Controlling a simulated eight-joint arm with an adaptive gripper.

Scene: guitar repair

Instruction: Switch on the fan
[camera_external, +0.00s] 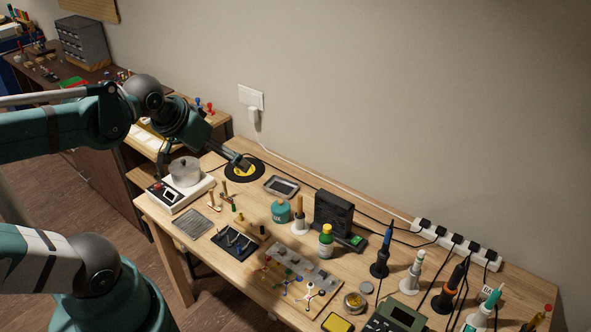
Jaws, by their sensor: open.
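A black box-shaped unit (334,213), which looks like the fan, stands upright at the back middle of the workbench. A small green part (356,240) shows low at its right side; I cannot tell whether it is the switch. I cannot see whether the fan is running. My gripper (205,162) is open and empty above the left end of the bench. Its fingers are spread wide, one over a black and yellow disc and one beside a clear-topped white device. It is apart from the fan, to its left.
The white device (186,181) and the disc (243,170) are near my gripper. A teal pot (281,211) and a yellow-capped bottle (326,241) stand close to the fan. A power strip (455,243) with several plugs runs along the back right. Soldering tools crowd the right.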

